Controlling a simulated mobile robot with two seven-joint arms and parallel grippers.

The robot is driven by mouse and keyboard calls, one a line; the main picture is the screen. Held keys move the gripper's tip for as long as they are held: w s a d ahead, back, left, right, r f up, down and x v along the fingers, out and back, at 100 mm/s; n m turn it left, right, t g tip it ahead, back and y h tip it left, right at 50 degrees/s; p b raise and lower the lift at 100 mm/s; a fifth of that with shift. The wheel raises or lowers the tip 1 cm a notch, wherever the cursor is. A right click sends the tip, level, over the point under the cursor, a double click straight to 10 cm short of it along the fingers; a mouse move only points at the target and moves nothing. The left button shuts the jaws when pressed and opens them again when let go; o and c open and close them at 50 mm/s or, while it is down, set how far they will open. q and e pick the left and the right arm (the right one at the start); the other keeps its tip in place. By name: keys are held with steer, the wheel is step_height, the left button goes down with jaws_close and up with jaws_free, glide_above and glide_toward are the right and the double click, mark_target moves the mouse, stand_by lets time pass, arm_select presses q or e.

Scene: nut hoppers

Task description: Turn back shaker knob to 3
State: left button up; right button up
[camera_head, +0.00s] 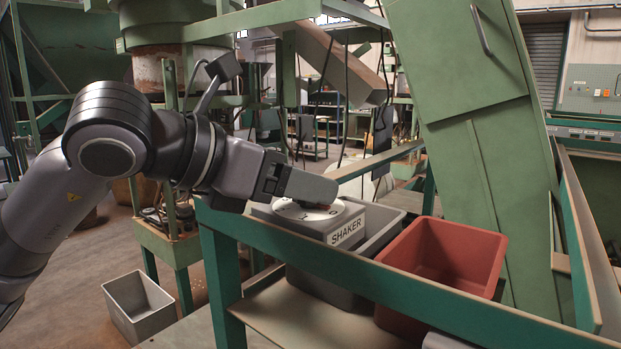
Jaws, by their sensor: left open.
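The gripper covers most of the knob at the dial's centre; only a small reddish-dark bit shows under the fingertips. I cannot read the knob's setting. The gripper is open, and whether it touches the knob cannot be told. My right gripper is not in view.
A red-brown bin (447,250) stands right of the control box, with a grey bin (377,228) beside it. A green rail (370,277) runs across in front. A green sloping chute (470,130) rises behind on the right. A grey bin (138,308) sits on the floor at lower left.

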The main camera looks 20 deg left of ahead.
arm_select(q)
steer(key=shift+x, duration=1.05)
steer(key=c, duration=1)
